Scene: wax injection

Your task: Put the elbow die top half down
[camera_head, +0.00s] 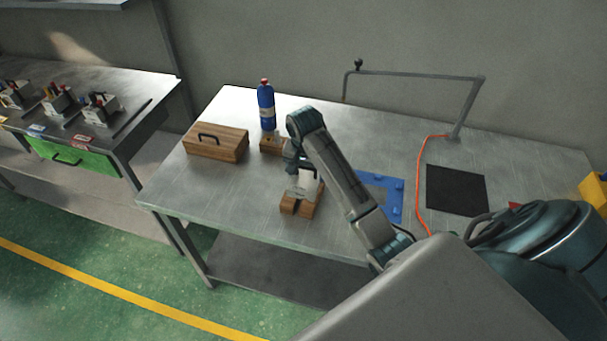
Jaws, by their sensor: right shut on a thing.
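A small wooden block with a dark notch, which I take for the elbow die top half (289,206), is near the front middle of the table in the head view. My right gripper (304,189) points down at it from above and is shut on it; the pale fingers cover part of its top. I cannot tell whether the block touches the table or is held just above it. My left gripper is not in view.
A wooden box with a black handle (229,149), a blue bottle (266,108) and a small wooden block (270,147) stand behind on the metal table (240,205). A blue mat (393,205), orange hose (419,185) and black mat (457,190) lie right. The table's front left is clear.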

